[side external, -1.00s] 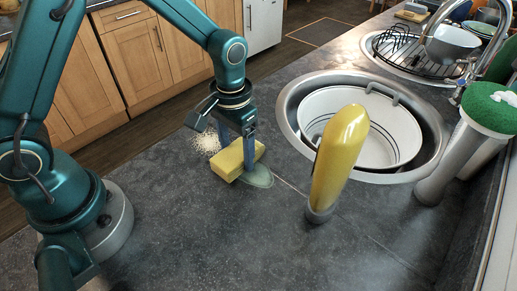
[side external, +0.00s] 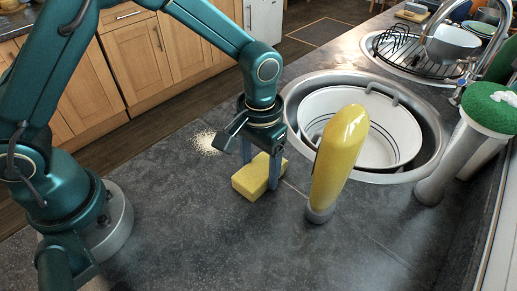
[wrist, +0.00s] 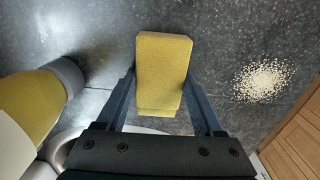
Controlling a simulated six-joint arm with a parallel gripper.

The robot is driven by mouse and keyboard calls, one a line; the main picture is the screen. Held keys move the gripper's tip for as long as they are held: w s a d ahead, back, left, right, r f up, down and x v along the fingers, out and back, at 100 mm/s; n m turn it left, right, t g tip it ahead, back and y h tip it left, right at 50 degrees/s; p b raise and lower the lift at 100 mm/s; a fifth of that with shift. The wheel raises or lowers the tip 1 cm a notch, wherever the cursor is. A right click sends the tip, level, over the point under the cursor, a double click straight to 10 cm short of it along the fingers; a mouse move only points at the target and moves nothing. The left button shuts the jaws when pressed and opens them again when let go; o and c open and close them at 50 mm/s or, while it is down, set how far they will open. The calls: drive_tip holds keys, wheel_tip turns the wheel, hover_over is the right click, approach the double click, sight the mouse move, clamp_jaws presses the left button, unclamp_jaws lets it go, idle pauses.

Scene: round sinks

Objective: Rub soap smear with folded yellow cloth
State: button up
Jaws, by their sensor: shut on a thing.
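The folded yellow cloth (side external: 250,180) is a thick block lying on the dark grey countertop. It also shows in the wrist view (wrist: 162,70), lengthwise between the fingers. My gripper (side external: 259,170) is shut on the cloth, one finger on each side, pressing low at the counter. In the wrist view both fingers of my gripper (wrist: 160,88) flank the cloth. No soap smear shows in either view now. The cloth covers the spot where the smear showed earlier, so I cannot tell whether any lies beneath.
A yellow bottle (side external: 340,155) stands close to the right of the cloth. Behind it is a round sink (side external: 437,130) holding a white basin (side external: 385,155). Pale crumbs (side external: 205,142) lie to the left. The front counter is clear.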

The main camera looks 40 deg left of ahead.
sight(232, 160)
drive_tip(key=d, duration=0.3)
drive_tip(key=shift+d, duration=0.15)
drive_tip(key=shift+s+a, duration=0.1)
drive_tip(key=shift+a, duration=5.35)
drive_tip(key=shift+d, duration=5.2)
drive_tip(key=shift+d+r, duration=0.1)
drive_tip(key=shift+d, duration=0.1)
wheel_tip(232, 160, up, 8)
